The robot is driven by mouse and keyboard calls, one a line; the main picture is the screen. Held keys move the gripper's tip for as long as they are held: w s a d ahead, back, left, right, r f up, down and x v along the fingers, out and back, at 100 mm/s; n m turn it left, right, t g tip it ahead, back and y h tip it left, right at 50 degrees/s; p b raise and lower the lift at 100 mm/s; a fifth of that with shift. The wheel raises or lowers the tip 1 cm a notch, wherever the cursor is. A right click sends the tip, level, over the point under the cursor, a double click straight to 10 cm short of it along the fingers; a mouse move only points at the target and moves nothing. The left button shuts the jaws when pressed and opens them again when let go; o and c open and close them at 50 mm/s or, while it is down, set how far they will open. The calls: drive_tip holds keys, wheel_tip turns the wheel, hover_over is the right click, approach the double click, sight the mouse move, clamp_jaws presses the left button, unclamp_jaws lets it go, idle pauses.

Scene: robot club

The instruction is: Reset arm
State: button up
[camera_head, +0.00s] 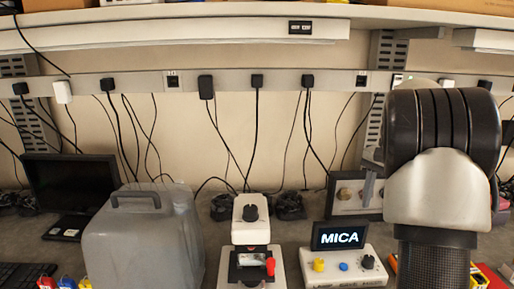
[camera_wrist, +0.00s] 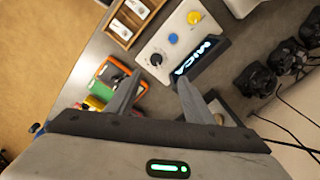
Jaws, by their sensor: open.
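My arm rises at the right of the head view and hides part of the bench and wall behind it. My gripper (camera_wrist: 160,76) shows in the wrist view with its two grey fingers apart. I see nothing held between them. The fingertips appear over the bench, near the white control box (camera_wrist: 171,40) with the lit MICA display (camera_wrist: 200,56). I cannot tell how high they are above it. The same box (camera_head: 344,275) and display (camera_head: 340,236) stand left of my arm in the head view.
A grey case (camera_head: 145,245), a white device with a red knob (camera_head: 251,215) and a dark monitor (camera_head: 70,185) stand on the bench. A wooden tray (camera_wrist: 118,32) and an orange-green item (camera_wrist: 112,73) lie near my gripper. Cables hang along the wall.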

drive_tip(key=s+a+r+n+t+p, duration=0.1)
drive_tip(key=s+a+r+n+t, duration=0.15)
drive_tip(key=s+a+r, duration=0.45)
drive_tip(key=s+a+r+n+t, duration=0.1)
drive_tip(key=s+a+r+n, duration=0.25)
drive_tip(key=s+a, duration=0.4)
drive_tip(key=s+a+f+n+t+p, duration=0.1)
drive_tip(key=s+a+f+n, duration=0.2)
drive_tip(key=s+a+n, duration=0.3)
drive_tip(key=shift+s+a+t, duration=0.35)
drive_tip(key=shift+s+a, duration=1.3)
drive_tip(key=shift+s, duration=0.75)
drive_tip(key=shift+f, duration=0.1)
